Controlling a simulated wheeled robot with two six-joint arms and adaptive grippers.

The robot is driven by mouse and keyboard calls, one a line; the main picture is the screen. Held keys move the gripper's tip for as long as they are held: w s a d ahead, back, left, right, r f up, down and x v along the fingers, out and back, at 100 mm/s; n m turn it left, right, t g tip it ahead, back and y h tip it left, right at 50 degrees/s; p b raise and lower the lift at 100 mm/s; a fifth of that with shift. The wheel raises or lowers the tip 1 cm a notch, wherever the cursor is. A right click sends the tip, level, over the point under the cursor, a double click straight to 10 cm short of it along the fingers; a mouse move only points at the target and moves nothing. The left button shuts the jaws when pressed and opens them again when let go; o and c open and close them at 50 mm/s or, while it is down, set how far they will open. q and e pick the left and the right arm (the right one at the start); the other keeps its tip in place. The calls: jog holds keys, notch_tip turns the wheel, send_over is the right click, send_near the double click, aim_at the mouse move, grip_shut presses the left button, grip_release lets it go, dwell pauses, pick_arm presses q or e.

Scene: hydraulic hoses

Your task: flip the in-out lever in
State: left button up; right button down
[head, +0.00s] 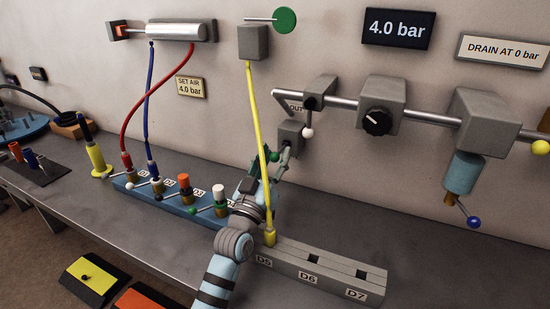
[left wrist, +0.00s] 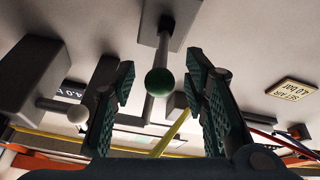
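A short lever with a green ball knob (left wrist: 160,82) sticks out from a grey block (head: 290,136) on the wall. A plate reading "OUT" (head: 293,106) is above that block, partly covered. My left gripper (head: 280,162) is at the lever; in the left wrist view its fingers (left wrist: 165,105) are open, one on each side of the green knob, with gaps showing. In the head view the fingers partly hide the knob. My right gripper is in neither view.
A white-knobbed lever (head: 308,132) hangs just right of the block. A yellow hose (head: 257,125) runs down close beside my left gripper into a grey socket strip (head: 315,272). A pipe with a regulator (head: 380,108) extends right. Bench space behind the strip is clear.

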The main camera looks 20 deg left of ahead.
aim_at(274, 153)
pick_arm(q)
jog(key=shift+r, duration=0.35)
notch_tip(274, 153, up, 9)
jog(key=shift+r, duration=0.2)
jog(key=s+f+m+g+y+p, duration=0.1)
jog(key=s+f+m+g+p, duration=0.15)
jog(key=s+f+p, duration=0.35)
jog(key=s+f+m+g+p, duration=0.25)
jog(key=s+p, duration=0.25)
jog(key=s, duration=0.3)
jog(key=shift+m+t, duration=0.3)
jog(key=shift+t, duration=0.1)
jog(key=w, duration=0.4)
jog(key=w+f, duration=0.1)
jog(key=w, duration=0.4)
jog(key=w+b, duration=0.1)
jog(key=w, duration=0.4)
jog(key=shift+w+f, duration=0.1)
jog(key=shift+f, duration=0.25)
jog(key=shift+c, duration=0.3)
